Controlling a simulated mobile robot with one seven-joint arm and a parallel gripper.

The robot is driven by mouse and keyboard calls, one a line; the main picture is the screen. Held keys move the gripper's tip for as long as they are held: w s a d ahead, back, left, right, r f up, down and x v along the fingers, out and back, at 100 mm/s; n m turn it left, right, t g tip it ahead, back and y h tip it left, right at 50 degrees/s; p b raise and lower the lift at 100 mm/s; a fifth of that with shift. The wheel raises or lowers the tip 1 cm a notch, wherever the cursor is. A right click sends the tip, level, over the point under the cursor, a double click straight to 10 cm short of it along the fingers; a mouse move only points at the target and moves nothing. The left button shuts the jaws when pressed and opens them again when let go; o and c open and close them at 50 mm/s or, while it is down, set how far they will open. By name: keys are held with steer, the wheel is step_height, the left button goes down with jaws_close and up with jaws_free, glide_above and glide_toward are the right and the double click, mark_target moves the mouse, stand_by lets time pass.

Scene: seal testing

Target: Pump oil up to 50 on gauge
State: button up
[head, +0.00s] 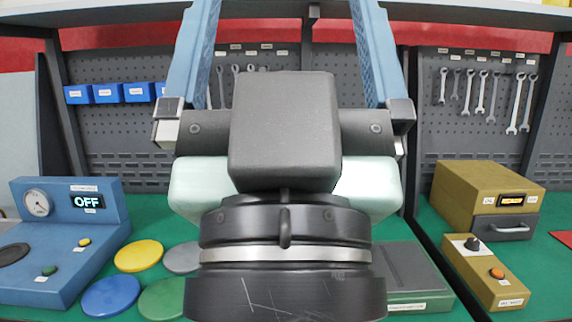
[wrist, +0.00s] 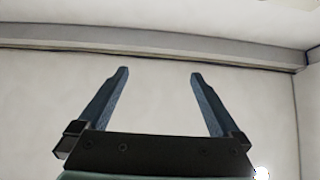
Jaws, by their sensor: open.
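A round white gauge (head: 38,203) is set in the upright back of a blue machine (head: 75,204) at the left of the head view. Its dial is too small to read. Beside the gauge a display (head: 88,202) reads OFF. The machine's base has a green button (head: 49,270) and a yellow button (head: 84,242). No oil pump can be clearly made out. My gripper (wrist: 159,73) points upward in front of the bench, its two blue fingers wide apart with nothing between them. Its wrist hides the middle of the bench.
Yellow (head: 139,255), blue (head: 111,296), green and grey discs lie on the green bench. An olive box (head: 488,190) with a lit display and a control box (head: 486,270) with a knob and orange button stand right. Wrenches (head: 483,92) and blue bins (head: 108,93) hang behind.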

step_height(320, 180, up, 12)
steer(key=p, duration=0.9)
steer(key=shift+f, duration=0.1)
jaws_close()
stand_by(0.8)
